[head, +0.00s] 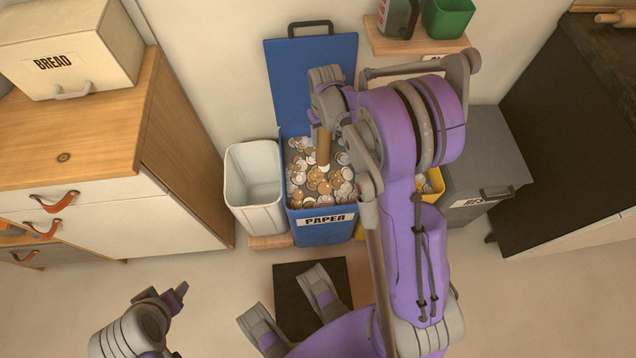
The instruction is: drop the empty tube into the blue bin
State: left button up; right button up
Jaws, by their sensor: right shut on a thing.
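The empty tube (323,149) is a brown cardboard roll. It hangs upright from my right gripper (322,128), which is shut on its upper end, over the opening of the blue bin (325,231). The blue bin has a "PAPER" label, its lid stands open against the wall, and it holds many round, coin-like pieces. I cannot tell whether the tube's lower end touches them. My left gripper (174,296) is low at the left, away from the bin, and its jaw opening is unclear.
A white bin (252,170) stands left of the blue bin. A yellow bin (436,183) is mostly hidden behind my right arm, with a grey bin (490,150) at its right. A shelf (420,43) is above. A wooden cabinet (186,150) stands left.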

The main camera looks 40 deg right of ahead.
pick_arm(q)
jog(key=f+b, duration=0.2)
jog(key=f, duration=0.1)
jog(key=f+b, duration=0.2)
jog(key=shift+w+d, duration=0.15)
jog(key=shift+w, duration=0.2)
pick_arm(e)
notch_tip(320, 180, down, 6)
jog(key=d, duration=0.1)
jog(key=shift+w, duration=0.2)
jog(key=o, duration=1.4)
pick_arm(q)
notch_tip(320, 180, up, 3)
jog(key=shift+f+p, duration=0.15)
jog(key=shift+p, duration=1.05)
pick_arm(e)
notch_tip(320, 180, up, 11)
jog(key=shift+f, duration=0.15)
